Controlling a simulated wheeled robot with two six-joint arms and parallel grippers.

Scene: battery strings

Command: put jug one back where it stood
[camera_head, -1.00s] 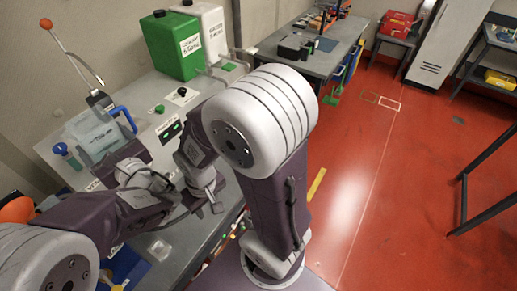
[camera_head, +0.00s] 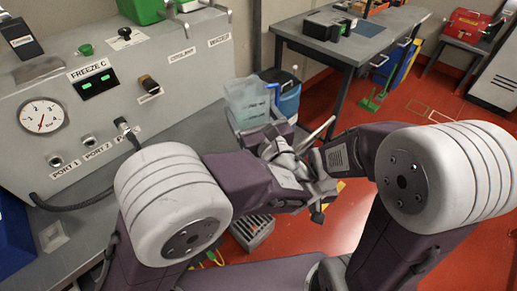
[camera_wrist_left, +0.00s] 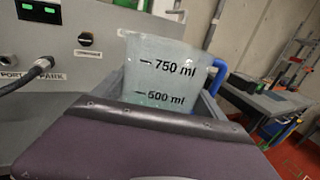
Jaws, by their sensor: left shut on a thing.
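A translucent measuring jug (camera_head: 245,98) with a blue handle stands about upright near the middle of the head view, beyond my arms. In the left wrist view the jug (camera_wrist_left: 165,75) shows 750 ml and 500 ml marks; a purple part of my arm hides its base. My left gripper (camera_head: 262,128) is shut on the jug, with its fingertips mostly hidden. My right gripper (camera_head: 318,190) is just right of the left wrist and low; its jaws cannot be made out. I cannot tell whether the jug is number one.
A grey panel (camera_head: 185,75) with a gauge, ports and a FREEZE C display stands at left, with a black hose (camera_head: 75,205) plugged in. A blue container (camera_head: 287,98) is right behind the jug. A dark workbench (camera_head: 350,45) stands farther back. Red floor at right is mostly clear.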

